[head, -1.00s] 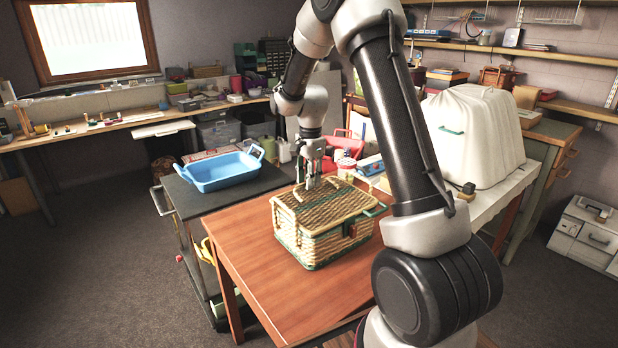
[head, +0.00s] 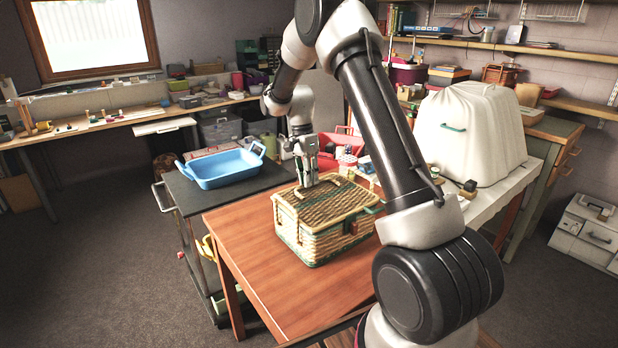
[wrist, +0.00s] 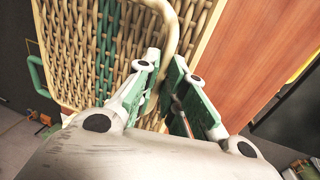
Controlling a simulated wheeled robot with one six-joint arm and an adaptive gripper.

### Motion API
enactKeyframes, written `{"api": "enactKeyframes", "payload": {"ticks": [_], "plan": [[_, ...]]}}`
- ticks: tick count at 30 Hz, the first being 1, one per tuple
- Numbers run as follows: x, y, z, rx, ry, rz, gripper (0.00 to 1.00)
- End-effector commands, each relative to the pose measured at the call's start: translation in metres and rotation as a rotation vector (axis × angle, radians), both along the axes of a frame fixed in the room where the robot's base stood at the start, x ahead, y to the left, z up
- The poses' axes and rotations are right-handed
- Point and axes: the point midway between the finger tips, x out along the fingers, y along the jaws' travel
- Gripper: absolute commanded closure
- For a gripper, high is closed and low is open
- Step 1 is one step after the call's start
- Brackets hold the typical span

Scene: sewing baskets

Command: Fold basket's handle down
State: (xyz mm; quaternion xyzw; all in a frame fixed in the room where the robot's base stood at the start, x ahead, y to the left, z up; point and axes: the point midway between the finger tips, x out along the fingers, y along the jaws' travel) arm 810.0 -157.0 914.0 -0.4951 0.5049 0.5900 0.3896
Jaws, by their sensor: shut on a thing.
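The woven wicker basket (head: 318,243) with green trim stands closed on the wooden table (head: 245,260). Its lid (wrist: 90,55) fills much of the wrist view. The pale cane handle (wrist: 172,25) curves low across the lid and passes down between my fingers. My gripper (wrist: 166,62) is shut on this handle; in the head view my gripper (head: 307,185) is just over the lid's far left part. The handle's far end and the exact contact are partly hidden by my fingers. A green side loop (wrist: 38,76) shows on the basket's edge.
A blue tub (head: 222,170) sits on the dark cart (head: 180,195) to the left. Small items and a red container stand behind the basket. A white covered machine (head: 475,135) stands at right. The table's front left is clear.

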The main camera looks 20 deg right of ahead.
Motion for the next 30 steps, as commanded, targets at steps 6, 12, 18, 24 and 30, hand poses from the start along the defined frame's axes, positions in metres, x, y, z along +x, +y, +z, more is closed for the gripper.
{"api": "enactKeyframes", "payload": {"ticks": [6,12,18,24,30], "plan": [[0.0,0.0,-0.001,0.0,0.0,0.0,0.68],[0.0,0.0,-0.001,0.0,0.0,0.0,0.68],[-0.002,-0.001,0.004,0.011,-0.052,0.0,0.68],[-0.009,-0.002,0.016,0.044,-0.225,-0.001,0.68],[-0.009,-0.002,0.051,0.05,-0.263,0.0,0.68]]}}
